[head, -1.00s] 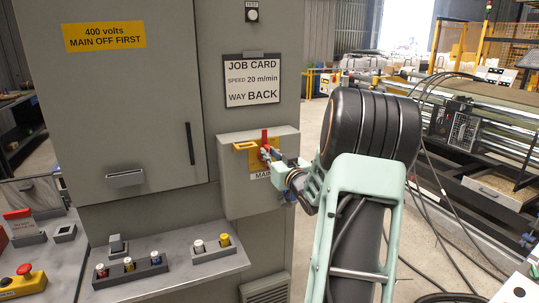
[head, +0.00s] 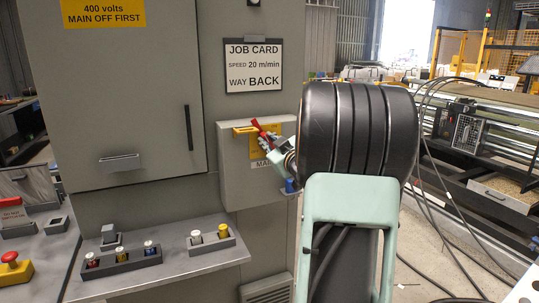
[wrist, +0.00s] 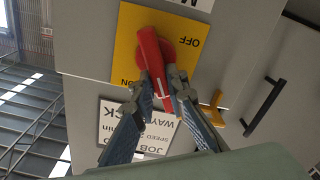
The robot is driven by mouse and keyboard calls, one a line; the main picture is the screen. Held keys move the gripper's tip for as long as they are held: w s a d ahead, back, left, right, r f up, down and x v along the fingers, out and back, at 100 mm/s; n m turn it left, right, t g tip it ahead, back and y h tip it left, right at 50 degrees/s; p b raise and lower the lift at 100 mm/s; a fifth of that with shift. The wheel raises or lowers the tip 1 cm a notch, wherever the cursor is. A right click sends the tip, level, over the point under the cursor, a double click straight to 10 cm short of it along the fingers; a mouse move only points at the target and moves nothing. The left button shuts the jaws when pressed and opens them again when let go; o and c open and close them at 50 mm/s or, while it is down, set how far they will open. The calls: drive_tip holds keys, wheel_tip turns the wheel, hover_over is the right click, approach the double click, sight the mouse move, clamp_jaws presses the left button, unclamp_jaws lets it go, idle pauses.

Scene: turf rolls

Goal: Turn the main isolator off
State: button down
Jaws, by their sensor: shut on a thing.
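The main isolator's red handle (head: 260,128) is on a yellow plate (head: 256,150) on the grey box (head: 237,185) of the cabinet. In the head view it tilts up and to the left. The wrist view shows the handle (wrist: 152,62) across the yellow plate (wrist: 125,45), with "OFF" at upper right and "ON" at lower left, seen upside down. My gripper (wrist: 160,92) is shut on the handle's free end, one finger on each side. In the head view my arm partly hides the gripper and the "MAIN" label.
A yellow bracket (head: 243,129) juts out beside the handle. The job card (head: 254,65) is above the box. A shelf with buttons (head: 170,258) stands below left. Cables hang at right, and a machine (head: 480,135) is behind.

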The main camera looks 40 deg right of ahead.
drive_tip(key=shift+w+a+f+n+b, duration=0.15)
drive_tip(key=shift+f+n+b, duration=0.15)
drive_tip(key=shift+n+b, duration=1.8)
drive_tip(key=shift+s+a+f+n+b, duration=0.1)
drive_tip(key=shift+a+f+n+b, duration=0.15)
drive_tip(key=shift+n+b, duration=1.85)
drive_tip(key=shift+w+a+f+n+b, duration=0.1)
drive_tip(key=shift+f+n+b, duration=0.25)
drive_tip(key=shift+n+b, duration=1.75)
drive_tip(key=shift+b, duration=0.3)
drive_tip(key=c, duration=1.9)
unclamp_jaws()
drive_tip(key=shift+c, duration=0.2)
drive_tip(key=v, duration=0.7)
drive_tip(key=shift+s, duration=0.3)
